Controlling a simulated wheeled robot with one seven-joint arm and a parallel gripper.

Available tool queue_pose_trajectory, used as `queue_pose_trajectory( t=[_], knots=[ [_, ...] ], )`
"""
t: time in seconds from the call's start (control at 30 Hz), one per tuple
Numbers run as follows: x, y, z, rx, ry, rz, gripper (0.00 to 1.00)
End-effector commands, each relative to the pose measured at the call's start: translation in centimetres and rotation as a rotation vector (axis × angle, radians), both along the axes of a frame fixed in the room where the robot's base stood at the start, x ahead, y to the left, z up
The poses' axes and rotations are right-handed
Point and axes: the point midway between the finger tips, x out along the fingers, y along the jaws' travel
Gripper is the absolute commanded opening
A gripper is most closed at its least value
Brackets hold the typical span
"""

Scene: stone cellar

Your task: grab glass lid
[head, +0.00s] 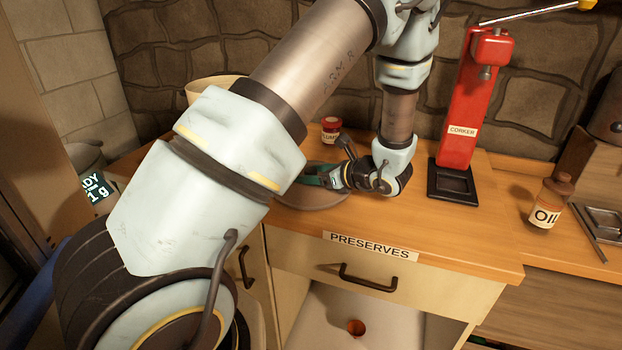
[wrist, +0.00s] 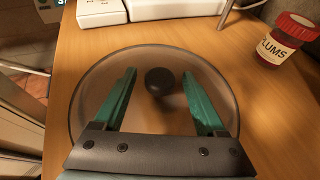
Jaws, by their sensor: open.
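The glass lid (wrist: 188,62) is a clear round disc with a dark rim and a black round knob (wrist: 159,81). It lies on the wooden counter in the wrist view. In the head view the lid (head: 312,201) shows partly, behind my arm. My gripper (wrist: 167,75) is open over the lid, with its two green fingers on either side of the knob and apart from it. My gripper also shows in the head view (head: 312,178), low over the lid and partly hidden by my arm.
A plums jar (wrist: 287,39) with a red cap stands right of the lid. White equipment (wrist: 165,8) stands beyond it. In the head view a red corker (head: 466,100) and an oil bottle (head: 550,200) stand to the right. Bare counter lies between them.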

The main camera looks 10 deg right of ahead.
Motion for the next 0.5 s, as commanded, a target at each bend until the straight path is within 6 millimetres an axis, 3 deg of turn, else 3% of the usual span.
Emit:
queue_pose_trajectory(
  t=[0.27, 0.5],
  knots=[
    [0.27, 0.22, -0.18, -0.001, -0.001, 0.0, 0.73],
    [0.25, 0.22, -0.17, -0.001, -0.001, 0.0, 0.46]
  ],
)
